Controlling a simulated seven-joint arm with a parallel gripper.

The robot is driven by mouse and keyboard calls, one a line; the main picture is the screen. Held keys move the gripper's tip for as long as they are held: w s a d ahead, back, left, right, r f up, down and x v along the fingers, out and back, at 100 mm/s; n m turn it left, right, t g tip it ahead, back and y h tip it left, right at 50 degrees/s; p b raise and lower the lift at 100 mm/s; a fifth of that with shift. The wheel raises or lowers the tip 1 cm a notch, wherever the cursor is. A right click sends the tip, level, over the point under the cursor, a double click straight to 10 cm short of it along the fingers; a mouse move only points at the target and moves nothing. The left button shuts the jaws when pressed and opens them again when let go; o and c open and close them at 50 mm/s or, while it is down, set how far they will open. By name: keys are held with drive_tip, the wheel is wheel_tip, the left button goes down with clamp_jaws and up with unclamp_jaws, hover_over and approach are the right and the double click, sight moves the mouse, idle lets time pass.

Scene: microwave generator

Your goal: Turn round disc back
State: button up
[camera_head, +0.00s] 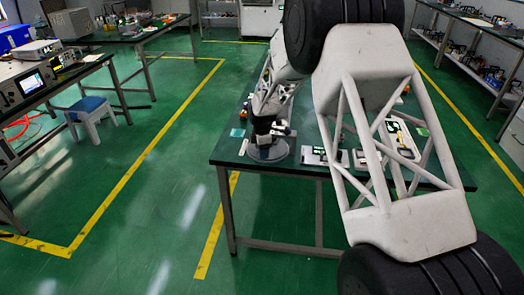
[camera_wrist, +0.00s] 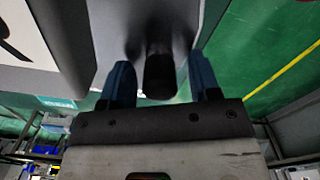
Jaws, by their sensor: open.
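In the wrist view, my gripper (camera_wrist: 160,62) has its two blue fingers spread apart. A dark, rounded knob-like piece (camera_wrist: 160,78) stands out between them from a grey surface. It may be the round disc, but its flat face is not visible. A gap shows between the knob and each finger, so neither clearly touches it. In the head view I cannot make out the gripper or the disc; a large white and black arm link hides much of the table.
In the head view, a dark green table (camera_head: 290,168) holds several small devices. Other benches with instruments (camera_head: 32,82) stand at the left, and shelving (camera_head: 470,50) stands at the right.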

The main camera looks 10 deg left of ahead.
drive_tip(key=shift+r, duration=3.75)
drive_tip(key=shift+c, duration=0.5)
drive_tip(key=shift+a, duration=0.1)
drive_tip(key=c, duration=0.5)
drive_tip(key=shift+s+a+m, duration=0.1)
drive_tip(key=shift+a+m, duration=0.1)
drive_tip(key=shift+m, duration=0.2)
drive_tip(key=c, duration=0.5)
drive_tip(key=a+m, duration=0.1)
drive_tip(key=m, duration=0.1)
drive_tip(key=m+h, duration=0.1)
drive_tip(key=shift+s+a+m, duration=0.2)
drive_tip(key=shift+a+m, duration=0.2)
clamp_jaws()
drive_tip(key=a+r+m+t+h, duration=0.2)
drive_tip(key=a+m+h, duration=0.3)
drive_tip(key=m, duration=1.7)
drive_tip(key=s+a+t, duration=0.1)
drive_tip(key=a, duration=0.4)
drive_tip(key=shift+a+r+h, duration=0.2)
drive_tip(key=shift+a+h, duration=0.2)
